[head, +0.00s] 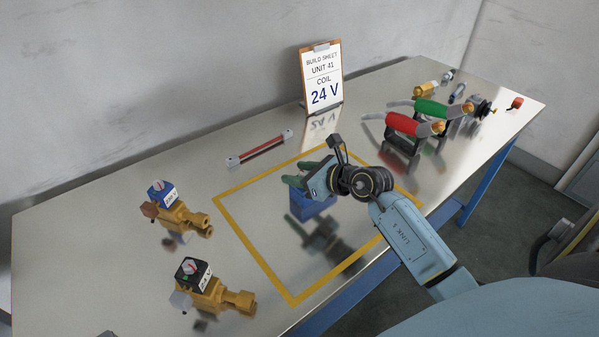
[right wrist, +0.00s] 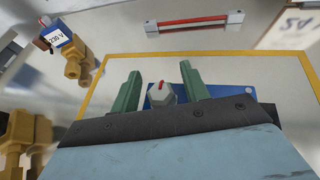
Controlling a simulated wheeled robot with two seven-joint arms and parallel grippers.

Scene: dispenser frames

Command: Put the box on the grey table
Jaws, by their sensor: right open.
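A blue box (head: 315,206) sits on the grey table (head: 90,235), inside a yellow outline. In the head view it is partly hidden by my right gripper (head: 296,174). In the right wrist view the box's blue top (right wrist: 183,90) shows, with a grey knob (right wrist: 160,94) bearing a red mark. My right gripper's green fingers are open, one on each side of the knob. I cannot tell whether they touch the box. My left gripper is not in view.
Two brass valves with a blue coil (head: 162,193) and a black coil (head: 194,272) stand left of the outline. A build sheet (head: 322,77) reading 24 V and a red-striped bar (head: 260,148) are behind. Red (head: 403,124) and green-handled tools (head: 432,107) are on the right.

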